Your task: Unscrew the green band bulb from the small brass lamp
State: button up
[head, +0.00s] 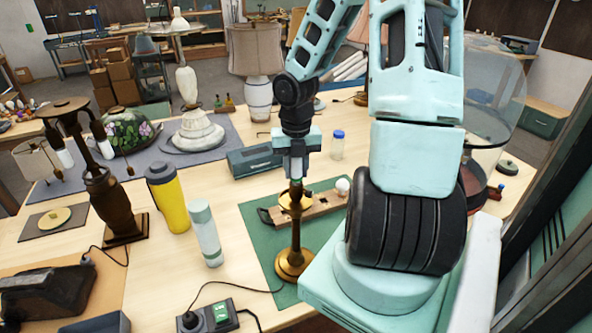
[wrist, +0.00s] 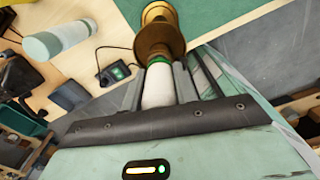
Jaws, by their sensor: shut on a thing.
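The small brass lamp (head: 295,235) stands upright on a green mat (head: 262,228), with its round base on the mat. My gripper (head: 297,178) points down over the top of the lamp and is shut. In the wrist view, its fingers (wrist: 159,72) are closed around the white green band bulb (wrist: 158,88). The bulb's green band lies right against the brass lamp top (wrist: 159,38). How far the bulb's thread sits in the socket is hidden. In the head view my gripper hides the bulb.
A wooden holder (head: 318,205) with a white bulb (head: 342,186) lies just behind the lamp. A white-green bottle (head: 205,233) and a yellow flask (head: 167,197) stand to the left. A switch box (head: 215,316) with a cord is in front. A small blue-capped jar (head: 337,146) stands behind.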

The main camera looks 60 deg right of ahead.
jog(key=shift+r, duration=2.1)
